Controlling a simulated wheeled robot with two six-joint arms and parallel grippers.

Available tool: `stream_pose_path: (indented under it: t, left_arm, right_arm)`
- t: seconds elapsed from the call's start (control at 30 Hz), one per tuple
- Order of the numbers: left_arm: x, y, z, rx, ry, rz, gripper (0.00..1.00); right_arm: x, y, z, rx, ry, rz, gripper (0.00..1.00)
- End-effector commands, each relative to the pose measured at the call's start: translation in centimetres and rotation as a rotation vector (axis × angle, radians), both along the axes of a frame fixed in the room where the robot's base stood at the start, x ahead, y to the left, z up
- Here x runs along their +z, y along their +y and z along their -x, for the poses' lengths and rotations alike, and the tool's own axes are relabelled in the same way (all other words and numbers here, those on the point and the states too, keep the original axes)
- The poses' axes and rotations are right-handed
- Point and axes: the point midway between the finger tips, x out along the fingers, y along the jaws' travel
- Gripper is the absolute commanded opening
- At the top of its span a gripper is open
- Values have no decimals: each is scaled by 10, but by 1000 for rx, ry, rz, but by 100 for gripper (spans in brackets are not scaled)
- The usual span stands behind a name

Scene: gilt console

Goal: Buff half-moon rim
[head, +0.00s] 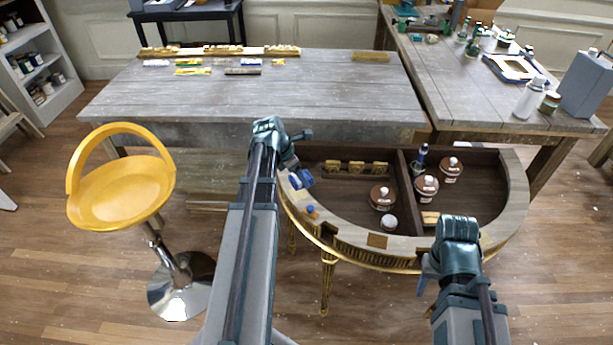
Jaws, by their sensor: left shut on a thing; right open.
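The half-moon console (345,234) has a pale curved rim, gilt trim and a dark recessed interior. My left gripper (296,172) is at the left end of the rim, shut on a small blue pad-like thing (304,179). The pad is over or on the rim; I cannot tell whether it touches. A brown square patch (377,240) shows on the front of the rim. My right gripper (428,277) is open, low by the front right of the console, partly hidden behind its own arm.
Brown jars (382,198) and a dark bottle (421,158) stand inside the console. A small blue-topped item (312,211) sits on the rim. A yellow stool (122,190) stands at left.

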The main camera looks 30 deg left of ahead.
Motion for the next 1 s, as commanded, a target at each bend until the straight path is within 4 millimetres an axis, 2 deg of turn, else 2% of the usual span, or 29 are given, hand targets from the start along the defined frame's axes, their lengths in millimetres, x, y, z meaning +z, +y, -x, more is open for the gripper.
stream_pose_path:
  t: [0.37, 1.0]
  left_arm:
    - [-3, 4, 2, -9, -1, 0, 24]
    - [-37, -3, -2, 2, -1, 0, 24]
  right_arm:
    - [-3, 0, 0, 0, 0, 0, 50]
    - [-37, 0, 0, 0, 0, 0, 50]
